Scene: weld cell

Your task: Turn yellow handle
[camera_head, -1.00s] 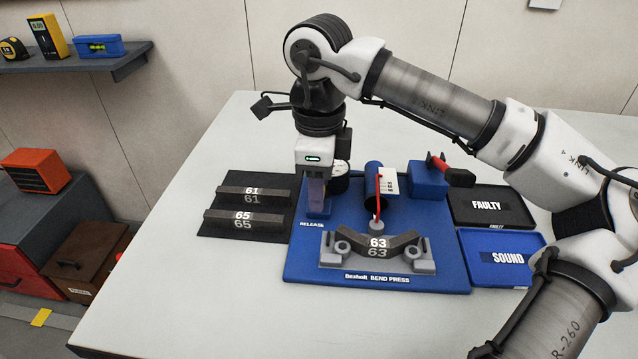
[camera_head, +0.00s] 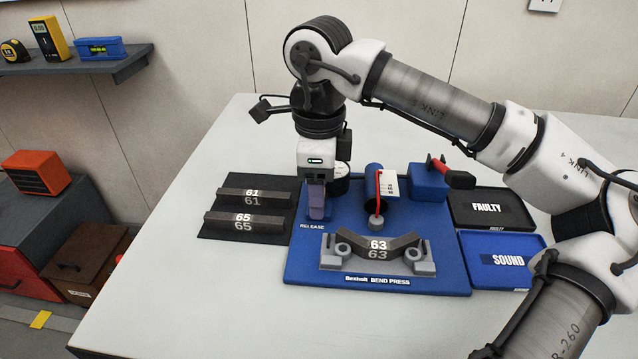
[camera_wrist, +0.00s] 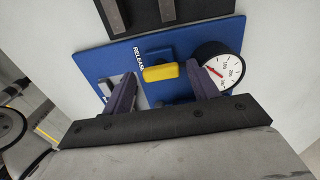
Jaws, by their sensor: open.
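The yellow handle (camera_wrist: 161,73) shows in the wrist view as a short rounded bar on a blue block, near the RELEASE label of the bend press (camera_head: 378,281). In the head view it is hidden behind my gripper (camera_head: 317,205), which points down over the left side of the press. In the wrist view my gripper (camera_wrist: 160,85) is open, one finger to each side of the yellow handle. Gaps show between the fingers and the handle; I cannot tell the height difference exactly.
A round gauge (camera_wrist: 220,67) stands close beside the right finger in the wrist view. A bent bar marked 63 (camera_head: 405,242) rests on the press supports. A red lever (camera_head: 379,195), a FAULTY tray (camera_head: 465,218) and a SOUND tray (camera_head: 480,280) lie to the right.

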